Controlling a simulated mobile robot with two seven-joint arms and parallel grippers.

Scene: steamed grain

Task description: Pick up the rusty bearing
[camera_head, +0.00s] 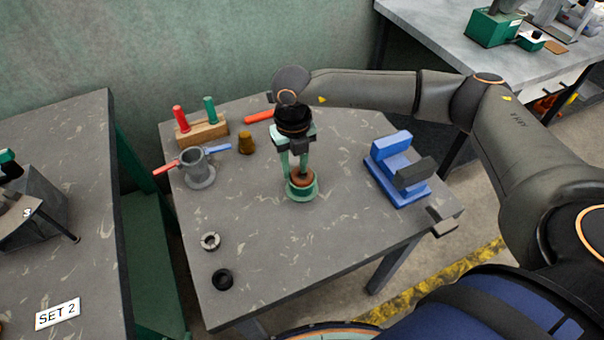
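A rusty brown bearing (302,178) sits in a small round green dish (301,195) near the middle of the grey table. My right gripper (295,170) points down over the dish from behind. Its two fingers are apart, with their tips at the bearing. Whether they press on the bearing or only stand beside it cannot be told. My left gripper is not in view.
On the table (262,235) are a wooden block with red and green handles (202,131), a grey pot-like fixture (197,170), a brown bushing (247,143), a silver ring (210,241), a black ring (222,279), and a blue vise-like fixture (397,170). An orange-red handle (259,117) lies behind. The front middle is clear.

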